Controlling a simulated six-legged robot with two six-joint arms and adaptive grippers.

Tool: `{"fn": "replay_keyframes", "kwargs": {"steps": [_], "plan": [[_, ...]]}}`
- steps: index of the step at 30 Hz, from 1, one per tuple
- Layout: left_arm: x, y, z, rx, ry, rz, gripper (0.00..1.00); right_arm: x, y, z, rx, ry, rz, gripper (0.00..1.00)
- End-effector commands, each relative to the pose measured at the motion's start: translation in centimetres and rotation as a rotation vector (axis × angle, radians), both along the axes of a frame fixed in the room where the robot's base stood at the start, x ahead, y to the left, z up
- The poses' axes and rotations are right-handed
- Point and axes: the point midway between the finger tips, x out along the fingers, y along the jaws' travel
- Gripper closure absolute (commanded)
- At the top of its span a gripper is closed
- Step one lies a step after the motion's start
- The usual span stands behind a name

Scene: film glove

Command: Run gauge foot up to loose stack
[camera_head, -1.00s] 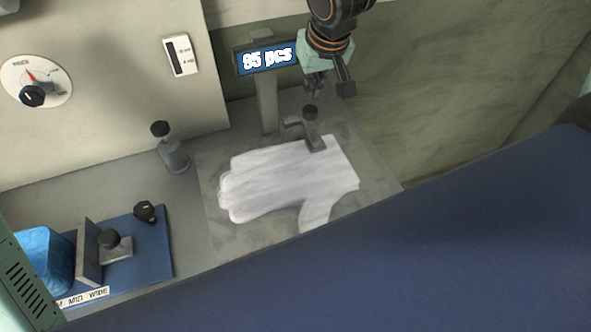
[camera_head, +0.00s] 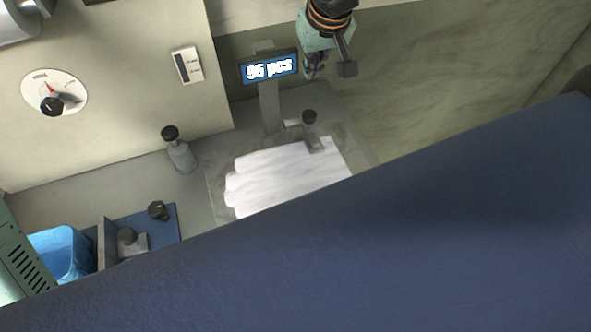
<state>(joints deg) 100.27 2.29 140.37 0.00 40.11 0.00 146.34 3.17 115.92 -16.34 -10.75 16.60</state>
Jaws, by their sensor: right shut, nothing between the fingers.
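The gauge sits at lower left on a blue base plate (camera_head: 165,222). It has an upright grey plate (camera_head: 107,243), a grey foot with a black knob (camera_head: 128,238) close to its right side, and a separate dark knob (camera_head: 158,210). A rounded blue thing (camera_head: 65,250) lies left of the upright plate; I cannot tell if it is the loose stack. A white glove pile (camera_head: 280,178) lies flat under a dark clamp (camera_head: 312,135). My right gripper (camera_head: 328,68) is shut and empty, above and behind the clamp, far from the gauge. My left gripper is out of view.
A display (camera_head: 268,67) reading about 95 pcs stands on a post behind the gloves. A knobbed grey post (camera_head: 178,150) stands left of them. A dial (camera_head: 52,93) and a switch plate (camera_head: 187,65) are on the wall. A large dark blue shape blocks the lower right.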

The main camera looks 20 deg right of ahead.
Motion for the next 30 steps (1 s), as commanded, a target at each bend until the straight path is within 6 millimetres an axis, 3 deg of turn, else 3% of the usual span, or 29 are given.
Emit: {"fn": "replay_keyframes", "kwargs": {"steps": [15, 30], "plan": [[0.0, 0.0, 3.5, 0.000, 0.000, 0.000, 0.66, 0.0, 0.0, 3.8, 0.000, 0.000, 0.000, 1.00], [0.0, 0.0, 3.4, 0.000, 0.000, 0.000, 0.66, 0.0, 0.0, 3.7, 0.000, 0.000, 0.000, 1.00]]}}
